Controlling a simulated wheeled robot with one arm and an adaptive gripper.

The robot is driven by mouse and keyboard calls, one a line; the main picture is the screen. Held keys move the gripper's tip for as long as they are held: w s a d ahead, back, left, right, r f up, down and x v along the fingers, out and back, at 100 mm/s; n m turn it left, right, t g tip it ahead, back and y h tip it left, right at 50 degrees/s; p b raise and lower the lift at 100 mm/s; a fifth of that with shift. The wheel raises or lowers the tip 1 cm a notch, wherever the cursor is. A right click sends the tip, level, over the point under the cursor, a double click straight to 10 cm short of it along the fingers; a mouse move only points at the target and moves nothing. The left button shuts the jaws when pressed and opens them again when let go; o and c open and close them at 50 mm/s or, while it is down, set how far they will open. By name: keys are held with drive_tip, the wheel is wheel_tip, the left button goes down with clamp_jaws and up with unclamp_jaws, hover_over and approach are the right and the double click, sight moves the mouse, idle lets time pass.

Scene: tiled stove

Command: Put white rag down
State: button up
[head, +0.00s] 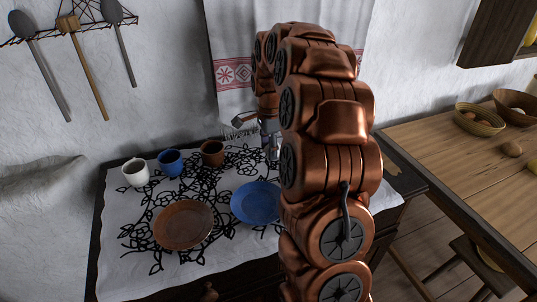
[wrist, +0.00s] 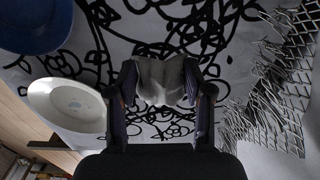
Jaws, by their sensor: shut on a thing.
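My gripper (wrist: 160,90) is shut on the white rag (wrist: 160,78), a small, bunched greyish-white cloth between its two fingers in the wrist view. The patterned cloth on the table shows beyond the rag; I cannot tell whether the rag touches it. In the head view, my gripper (head: 268,145) is near the back of the table, right of the brown cup and partly hidden by my copper arm. I cannot make out the rag there.
The white tablecloth (head: 120,235) bears a white cup (head: 135,173), blue cup (head: 171,163), brown cup (head: 212,153), brown plate (head: 184,224) and blue plate (head: 256,202). A white dish (wrist: 65,105) shows in the wrist view. A fringed towel (head: 232,70) hangs behind.

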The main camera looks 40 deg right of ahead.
wheel_tip(320, 180, down, 3)
drive_tip(key=shift+r+p, duration=0.1)
drive_tip(key=shift+p, duration=0.45)
drive_tip(key=shift+f, duration=0.2)
drive_tip(key=shift+f, duration=0.2)
drive_tip(key=o, duration=1.1)
drive_tip(key=shift+r, duration=0.15)
wheel_tip(320, 180, up, 12)
drive_tip(key=b, duration=0.3)
drive_tip(key=shift+a+r, duration=0.1)
